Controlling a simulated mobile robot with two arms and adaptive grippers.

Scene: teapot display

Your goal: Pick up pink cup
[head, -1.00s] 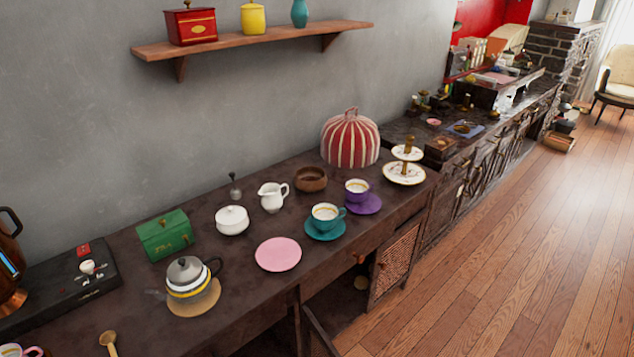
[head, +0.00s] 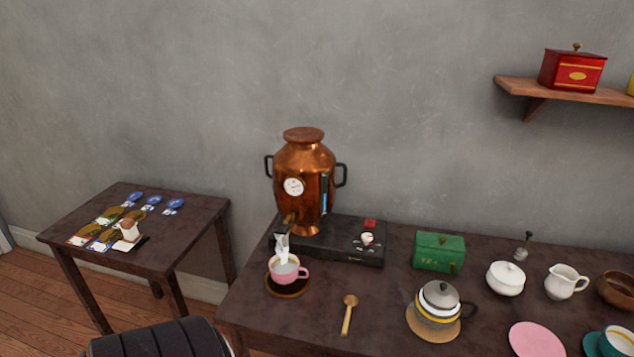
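The pink cup (head: 286,270) stands upright on a dark round coaster (head: 288,290) near the front left of the long dark table. It sits below the spout of a copper urn (head: 304,180), and its handle points right. Something white, like steam or liquid, shows between the spout and the cup; I cannot tell which. A pink saucer (head: 536,339) lies apart from the cup at the lower right, with nothing on it. Neither of my grippers is in view.
A wooden spoon (head: 348,315) and a teapot (head: 441,300) on a round mat are right of the cup. A green box (head: 439,252) and a white sugar bowl (head: 505,279) stand further right. A small side table (head: 190,240) with cards is at left, and a black padded seat (head: 160,341) at the bottom.

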